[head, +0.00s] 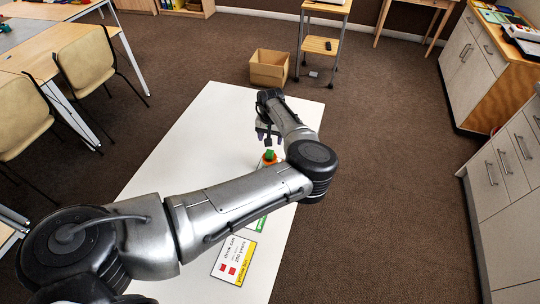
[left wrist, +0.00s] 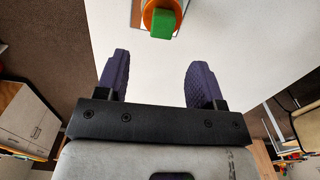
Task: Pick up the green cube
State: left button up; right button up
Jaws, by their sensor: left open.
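The green cube (head: 270,155) sits on an orange round thing (head: 267,163) on the white table, partly behind my left arm in the head view. In the left wrist view the green cube (left wrist: 162,23) shows at the top, on the orange round thing (left wrist: 149,8). My left gripper (head: 267,136) is over the table, a little beyond the cube in the head view. Its two dark fingers (left wrist: 155,72) are apart with nothing between them, and the cube lies outside them. My right gripper is in neither view.
The white table (head: 185,150) has a card with red squares and a yellow edge (head: 234,262) at its near end. A green-edged card (head: 262,224) is partly under my arm. A cardboard box (head: 269,68) stands on the floor beyond the table. The table's left part is clear.

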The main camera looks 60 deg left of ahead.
aim_at(270, 151)
pick_arm(q)
jog(key=shift+a+f+b, duration=0.15)
jog(key=shift+f+b, duration=0.55)
jog(key=shift+f, duration=3.75)
jog(key=c, duration=1)
jog(key=shift+r, duration=0.1)
